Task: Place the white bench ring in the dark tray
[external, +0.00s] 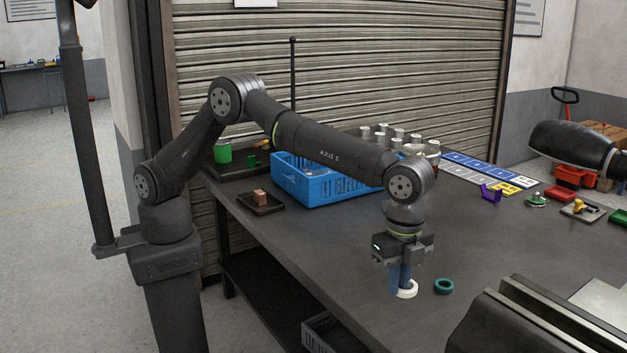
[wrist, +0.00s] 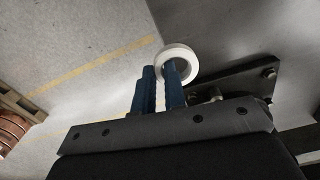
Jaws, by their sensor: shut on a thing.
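The white bench ring (external: 408,290) is at the fingertips of my gripper (external: 399,284), low over the near part of the dark bench. My gripper points down and its blue fingers are shut on the ring's wall. The wrist view shows the white ring (wrist: 190,52) at the tips of the blue fingers (wrist: 160,76). I cannot tell whether the ring touches the bench. A small dark tray (external: 273,208) lies near the bench's left edge, left of my gripper, with a copper-coloured block (external: 260,197) on it.
A teal ring (external: 443,286) lies just right of the white ring. A blue crate (external: 318,188) stands right of the dark tray. Another dark tray with a green cylinder (external: 222,152) is farther back. Several metal cylinders stand behind my arm. The bench between gripper and small tray looks clear.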

